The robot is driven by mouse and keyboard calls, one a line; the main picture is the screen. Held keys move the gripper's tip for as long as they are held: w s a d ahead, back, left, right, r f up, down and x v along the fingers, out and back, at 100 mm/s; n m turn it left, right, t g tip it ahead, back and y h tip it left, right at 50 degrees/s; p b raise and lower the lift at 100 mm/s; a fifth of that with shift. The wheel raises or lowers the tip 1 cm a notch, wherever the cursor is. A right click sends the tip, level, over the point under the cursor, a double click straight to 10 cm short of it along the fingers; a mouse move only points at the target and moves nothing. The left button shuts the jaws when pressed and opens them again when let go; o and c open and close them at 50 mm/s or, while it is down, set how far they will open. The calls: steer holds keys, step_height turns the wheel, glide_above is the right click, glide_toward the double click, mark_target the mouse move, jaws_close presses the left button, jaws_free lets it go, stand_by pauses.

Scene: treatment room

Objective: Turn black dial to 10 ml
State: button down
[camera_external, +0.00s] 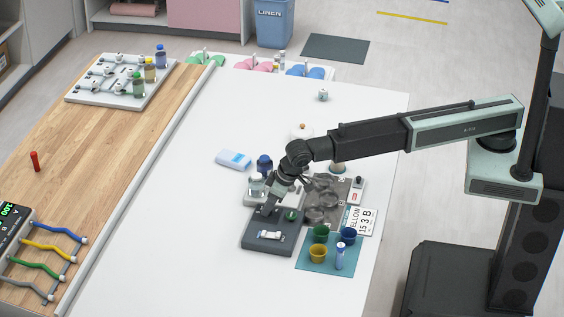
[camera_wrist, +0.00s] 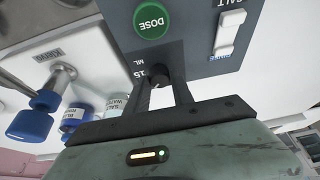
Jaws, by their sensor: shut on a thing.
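A dark grey dosing panel (camera_external: 262,243) lies on the white table. My gripper (camera_external: 270,205) reaches down to its far left part. In the wrist view, my gripper (camera_wrist: 162,80) has both fingers closed around the small black dial (camera_wrist: 159,71), one finger on each side. The fingers hide much of the dial, and I cannot see its pointer. The upside-down marking "15 ML" (camera_wrist: 139,67) shows left of the dial; no 10 mark is readable. A green DOSE button (camera_wrist: 151,20) and a white rocker switch (camera_wrist: 231,34) are on the same panel.
Blue-capped bottles (camera_wrist: 73,117) and a metal tap (camera_wrist: 62,77) stand close beside the panel. Green, blue and yellow cups (camera_external: 318,254) stand on a teal mat at the right. The white table left of the panel is clear.

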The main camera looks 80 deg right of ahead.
steer(key=c, duration=1.1)
jaws_free()
steer(key=p+v, duration=0.7)
steer(key=shift+r, duration=0.4)
steer(key=shift+s, duration=0.15)
